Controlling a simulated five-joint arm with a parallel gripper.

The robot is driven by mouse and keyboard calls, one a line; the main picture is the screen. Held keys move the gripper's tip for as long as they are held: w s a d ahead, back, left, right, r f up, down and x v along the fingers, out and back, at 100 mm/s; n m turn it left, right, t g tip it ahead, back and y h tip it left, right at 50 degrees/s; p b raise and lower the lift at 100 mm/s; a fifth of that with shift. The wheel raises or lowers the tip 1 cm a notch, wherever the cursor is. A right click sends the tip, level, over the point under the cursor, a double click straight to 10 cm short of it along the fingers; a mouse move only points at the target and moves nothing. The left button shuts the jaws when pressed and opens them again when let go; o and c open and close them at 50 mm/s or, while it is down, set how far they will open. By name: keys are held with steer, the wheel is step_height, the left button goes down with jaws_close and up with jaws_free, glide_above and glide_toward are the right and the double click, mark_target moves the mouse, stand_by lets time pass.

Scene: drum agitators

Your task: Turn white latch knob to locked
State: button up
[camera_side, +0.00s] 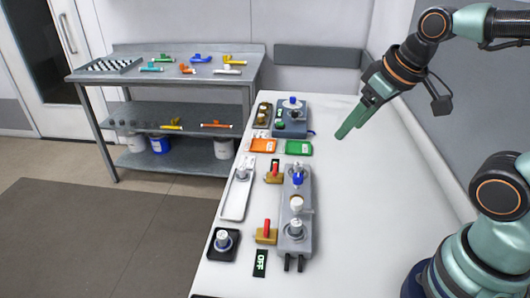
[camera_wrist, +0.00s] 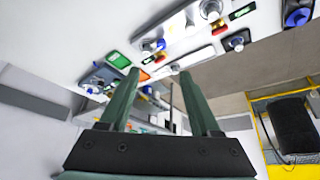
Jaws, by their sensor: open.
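A grey fixture (camera_side: 283,240) stands on the white bench. A white knob (camera_side: 297,204) sits in its middle, between a blue and silver part (camera_side: 298,177) behind and a white and silver part (camera_side: 296,229) in front. Which way the knob points is too small to tell. My gripper (camera_side: 346,131) hangs above the bench, behind and to the right of the fixture, apart from it. In the wrist view my gripper (camera_wrist: 157,72) has its two green fingers spread with nothing between them. I cannot pick out the white knob surely there.
Two red-handled valves (camera_side: 266,232) (camera_side: 274,172) stand left of the fixture, by a white tray (camera_side: 236,196). A black block (camera_side: 223,245) and an OFF sign (camera_side: 260,263) lie in front. Orange (camera_side: 263,145) and green (camera_side: 299,148) cards lie behind. The bench's right side is clear.

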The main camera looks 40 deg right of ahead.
steer(key=w+a+f+n+g, duration=0.3)
steer(key=w+a+n, duration=0.1)
steer(key=n, duration=0.2)
steer(key=n+g, duration=0.2)
steer(key=n, duration=0.3)
glide_above(297, 201)
step_height(297, 201, down, 4)
steer(key=f, duration=0.1)
step_height(297, 201, down, 12)
steer(key=shift+r, duration=0.25)
jaws_close()
